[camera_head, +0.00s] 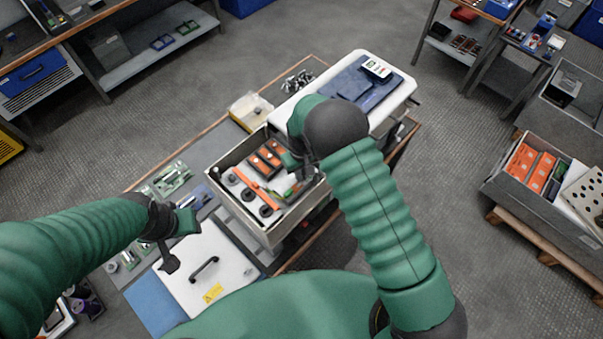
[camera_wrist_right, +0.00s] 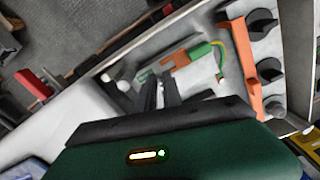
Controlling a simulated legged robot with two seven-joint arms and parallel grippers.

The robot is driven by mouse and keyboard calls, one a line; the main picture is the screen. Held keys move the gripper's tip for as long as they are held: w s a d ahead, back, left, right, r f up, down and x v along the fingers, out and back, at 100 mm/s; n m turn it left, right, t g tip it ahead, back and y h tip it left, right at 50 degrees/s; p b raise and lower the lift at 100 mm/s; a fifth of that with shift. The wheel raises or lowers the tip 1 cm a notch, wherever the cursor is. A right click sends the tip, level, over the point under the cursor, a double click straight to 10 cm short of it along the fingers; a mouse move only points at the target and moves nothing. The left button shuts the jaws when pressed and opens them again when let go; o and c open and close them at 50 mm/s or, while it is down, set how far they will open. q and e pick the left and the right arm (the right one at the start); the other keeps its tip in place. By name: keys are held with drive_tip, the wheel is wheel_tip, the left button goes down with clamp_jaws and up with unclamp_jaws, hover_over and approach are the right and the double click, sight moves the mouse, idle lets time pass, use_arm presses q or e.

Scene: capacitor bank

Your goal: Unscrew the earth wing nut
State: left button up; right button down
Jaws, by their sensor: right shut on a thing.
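The open grey capacitor box (camera_head: 232,208) stands on the bench and holds orange-and-black parts and round black knobs. My right gripper (camera_head: 297,168) reaches into its right side. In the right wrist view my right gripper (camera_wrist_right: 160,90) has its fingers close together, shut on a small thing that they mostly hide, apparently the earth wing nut. A green-yellow wire (camera_wrist_right: 218,55) and an orange bar with black knobs (camera_wrist_right: 262,72) lie beyond and to the right of the fingers. My left gripper (camera_head: 178,242) is open and empty above the white lid.
The white lid with a black handle (camera_head: 205,268) lies at the box's front left. A white case with a blue top (camera_head: 365,85) stands behind my right arm. Circuit boards (camera_head: 170,178) lie left of the box. A grey crate (camera_head: 505,185) stands at the far right.

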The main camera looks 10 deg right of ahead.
drive_tip(key=shift+w+a+r, duration=0.1)
drive_tip(key=shift+w+a, duration=0.05)
drive_tip(key=shift+w, duration=0.1)
drive_tip(key=shift+d+n+b, duration=0.25)
drive_tip(key=shift+n+b, duration=0.1)
drive_tip(key=shift+n, duration=0.05)
drive_tip(key=shift+w+n, duration=0.1)
drive_tip(key=shift+n, duration=0.2)
drive_tip(key=shift+n+b, duration=1)
drive_tip(key=shift+n, duration=0.2)
drive_tip(key=n, duration=0.1)
drive_tip(key=n+b, duration=0.1)
drive_tip(key=shift+w+d+n, duration=0.15)
drive_tip(key=shift+d+n, duration=0.1)
drive_tip(key=shift+n, duration=0.05)
drive_tip(key=n+b, duration=0.1)
drive_tip(key=n, duration=0.1)
drive_tip(key=shift+w+d+n, duration=0.1)
drive_tip(key=shift+w+n, duration=0.05)
drive_tip(key=shift+n, duration=0.25)
drive_tip(key=n, duration=0.4)
drive_tip(key=shift+w+b, duration=0.2)
drive_tip(key=shift+b, duration=0.15)
drive_tip(key=n, duration=0.5)
drive_tip(key=shift+w+n, duration=0.15)
drive_tip(key=shift+n, duration=0.25)
